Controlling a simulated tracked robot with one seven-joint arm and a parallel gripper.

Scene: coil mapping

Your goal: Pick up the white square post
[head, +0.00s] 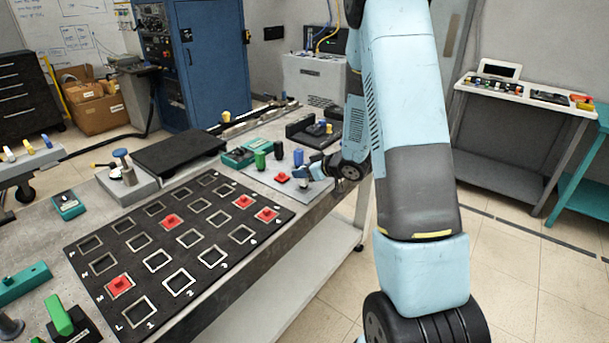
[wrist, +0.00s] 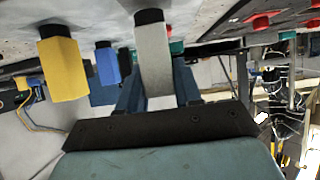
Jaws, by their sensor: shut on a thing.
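The white square post (wrist: 153,62) stands in the middle of the wrist view, with a black end at the picture's top. My gripper (wrist: 158,92) has its two blue fingers on either side of the post and is shut on it. In the head view my gripper (head: 318,170) is low over the right end of the workbench, partly hidden by my arm. I cannot make out the white post there. Whether the post touches the surface is not clear.
A yellow post (wrist: 63,68) and a blue post (wrist: 107,66) are left of the white one in the wrist view. Green (head: 260,160) and black (head: 278,149) posts stand near my gripper. A black grid board (head: 130,233) with red pieces covers the bench front.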

